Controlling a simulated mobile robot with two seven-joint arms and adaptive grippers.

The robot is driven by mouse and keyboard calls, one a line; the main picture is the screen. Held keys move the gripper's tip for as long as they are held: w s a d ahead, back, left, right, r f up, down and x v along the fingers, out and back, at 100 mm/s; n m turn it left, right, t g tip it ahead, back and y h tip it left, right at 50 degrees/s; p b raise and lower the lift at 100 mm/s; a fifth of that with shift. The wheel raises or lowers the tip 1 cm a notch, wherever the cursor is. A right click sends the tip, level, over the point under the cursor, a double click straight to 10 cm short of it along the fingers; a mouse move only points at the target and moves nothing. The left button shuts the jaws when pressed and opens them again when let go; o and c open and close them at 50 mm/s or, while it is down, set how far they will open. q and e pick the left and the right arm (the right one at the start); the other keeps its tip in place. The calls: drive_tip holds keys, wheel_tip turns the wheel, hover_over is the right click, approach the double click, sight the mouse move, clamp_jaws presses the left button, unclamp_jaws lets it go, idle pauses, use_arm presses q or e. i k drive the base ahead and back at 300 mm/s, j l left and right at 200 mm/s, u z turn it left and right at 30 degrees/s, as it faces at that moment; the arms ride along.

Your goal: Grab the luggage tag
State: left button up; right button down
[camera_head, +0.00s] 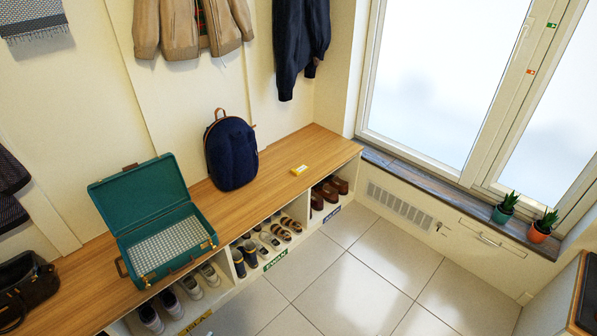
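A small yellow item with a pale label (299,169), which looks like the luggage tag, lies flat on the wooden bench top (270,160) near its right end. It is to the right of the navy backpack and apart from it. Neither of my grippers shows in the head view.
An open teal suitcase (150,205) and a navy backpack (231,152) stand on the bench, with a dark handbag (22,285) at far left. Shoes fill the cubbies below. Jackets (190,25) hang above. Two potted plants (505,208) stand on the windowsill. The tiled floor (350,285) is clear.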

sight(303, 167)
drive_tip(key=i+l+u, duration=0.15)
drive_tip(key=i+l, duration=0.15)
drive_tip(key=i, duration=0.15)
drive_tip(key=i+l+u, duration=0.15)
drive_tip(key=i+l, duration=0.2)
drive_tip(key=i+l+u, duration=0.1)
drive_tip(key=i+l, duration=0.3)
drive_tip(key=i+l+u, duration=0.15)
drive_tip(key=i+l, duration=0.25)
drive_tip(key=i+l+u, duration=0.15)
drive_tip(key=i+l, duration=0.25)
drive_tip(key=i+l+u, duration=0.15)
drive_tip(key=i+l, duration=0.15)
drive_tip(key=l, duration=0.3)
drive_tip(key=i+l+u, duration=0.1)
drive_tip(key=i+l, duration=0.2)
drive_tip(key=l, duration=0.25)
